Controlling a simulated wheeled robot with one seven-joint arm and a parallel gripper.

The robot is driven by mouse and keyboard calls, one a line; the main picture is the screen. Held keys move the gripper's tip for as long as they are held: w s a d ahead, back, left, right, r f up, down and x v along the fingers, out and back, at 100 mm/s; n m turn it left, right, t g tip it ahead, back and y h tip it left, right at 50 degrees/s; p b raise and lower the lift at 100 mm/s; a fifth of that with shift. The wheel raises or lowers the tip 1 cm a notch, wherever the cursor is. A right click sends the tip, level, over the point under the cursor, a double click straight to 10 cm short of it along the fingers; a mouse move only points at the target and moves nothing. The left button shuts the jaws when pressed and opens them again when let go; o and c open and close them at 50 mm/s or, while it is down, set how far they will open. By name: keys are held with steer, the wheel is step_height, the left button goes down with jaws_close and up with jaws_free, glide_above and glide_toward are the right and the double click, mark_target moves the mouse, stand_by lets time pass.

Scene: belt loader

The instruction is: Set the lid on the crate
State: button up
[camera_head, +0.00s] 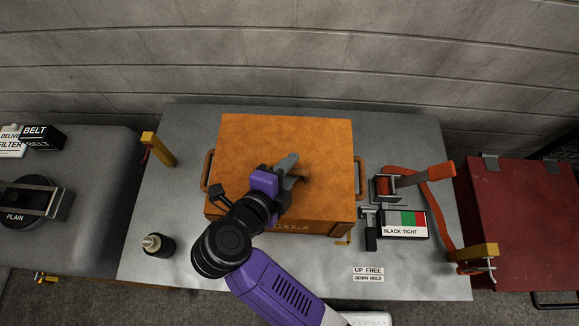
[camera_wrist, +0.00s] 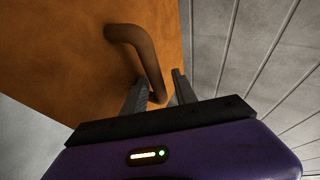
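The orange-brown lid (camera_head: 315,135) lies over the crate (camera_head: 300,227), covering its top; a strip of the crate's front and its brown side handles show. I see no gap between lid and crate, though their seating at the back is hidden. My gripper (camera_head: 289,172) is above the middle of the lid, partly hidden by my purple arm. In the wrist view, the brown lid handle (camera_wrist: 135,42) rises from the lid's face. My gripper's grey fingers (camera_wrist: 159,85) stand on either side of the handle's lower end, seemingly open with some space beside it.
An orange strap with a ratchet (camera_head: 385,187) lies right of the crate, beside a slack/tight gauge (camera_head: 400,223). A yellow strap end (camera_head: 158,149) stands at left. A dark round knob (camera_head: 158,245) is at front left. A red box (camera_head: 525,220) is at far right.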

steer(key=b+v, duration=0.2)
steer(key=v, duration=1)
steer(key=w+d+r+m+t+h, duration=0.1)
steer(key=w+d+r+t+h, duration=0.15)
steer(key=d, duration=0.65)
steer(key=w+d+r+m+t+h, duration=0.1)
steer(key=w+d+r+t+h, duration=0.2)
steer(key=d, duration=0.6)
steer(key=s+d+r+n+t, duration=0.4)
steer(key=d+r+n+t, duration=0.1)
steer(key=d+r, duration=0.3)
steer(key=s+f+n+g+y, duration=0.6)
steer(key=s+f+n+y, duration=0.5)
steer(key=s+n, duration=0.6)
steer(key=shift+s+a+f+n, duration=0.25)
steer(key=shift+f+n, duration=0.15)
steer(key=shift+f, duration=0.45)
